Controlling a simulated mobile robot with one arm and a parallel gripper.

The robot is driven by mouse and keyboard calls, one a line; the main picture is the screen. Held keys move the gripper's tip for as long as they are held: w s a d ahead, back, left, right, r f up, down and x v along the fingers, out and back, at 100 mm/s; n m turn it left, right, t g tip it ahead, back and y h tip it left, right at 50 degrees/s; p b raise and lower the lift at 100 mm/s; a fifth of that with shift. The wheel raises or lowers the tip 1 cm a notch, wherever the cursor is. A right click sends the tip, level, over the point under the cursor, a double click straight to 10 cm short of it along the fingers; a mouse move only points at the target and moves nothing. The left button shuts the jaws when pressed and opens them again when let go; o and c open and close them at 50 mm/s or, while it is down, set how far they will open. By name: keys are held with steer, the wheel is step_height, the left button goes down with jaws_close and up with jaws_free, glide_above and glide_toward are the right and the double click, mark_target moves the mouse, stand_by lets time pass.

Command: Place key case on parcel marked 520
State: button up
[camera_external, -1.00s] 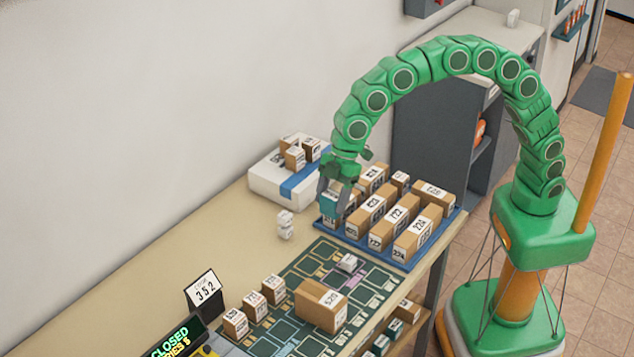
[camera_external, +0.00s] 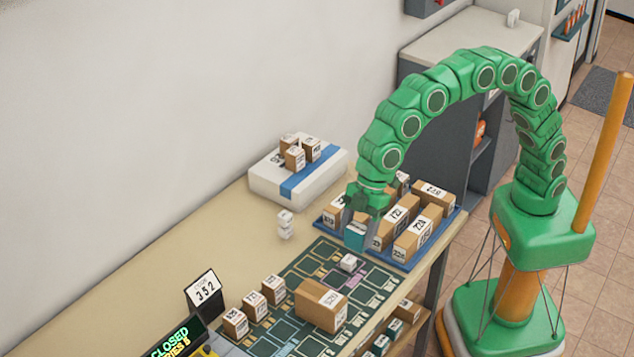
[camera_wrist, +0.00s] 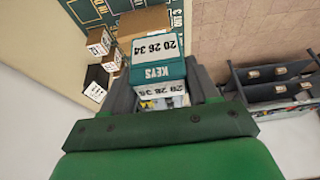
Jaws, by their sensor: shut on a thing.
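The key case (camera_wrist: 158,72) is a teal box with white labels reading KEYS and 20 26 34. In the wrist view it sits between the fingers of my gripper (camera_wrist: 163,92), which is shut on it. In the external view the teal key case (camera_external: 355,236) hangs below my gripper (camera_external: 366,212), at the near-left edge of the blue tray. The parcel marked 520 (camera_external: 321,306) is a large brown box on the dark green mat, to the lower left of my gripper. In the wrist view a brown box (camera_wrist: 146,22) shows partly behind the key case.
The blue tray (camera_external: 408,262) holds several tall brown parcels beside my gripper. A small white box (camera_external: 349,262) lies on the mat (camera_external: 318,256). Several small brown boxes (camera_external: 254,306) stand left of parcel 520. A white figure (camera_external: 286,224) and white parcel (camera_external: 268,185) stand farther back.

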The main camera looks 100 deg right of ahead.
steer(key=shift+w+a+f, duration=0.65)
steer(key=shift+w+f, duration=0.75)
steer(key=shift+w, duration=0.15)
steer(key=shift+w+a+f, duration=0.65)
steer(key=shift+w+f, duration=0.75)
steer(key=shift+w, duration=0.1)
steer(key=shift+w+a+f, duration=0.65)
steer(key=shift+w+f, duration=0.75)
steer(key=shift+w, duration=0.15)
steer(key=shift+f, duration=1.4)
steer(key=o, duration=1.1)
steer(key=shift+f, duration=0.15)
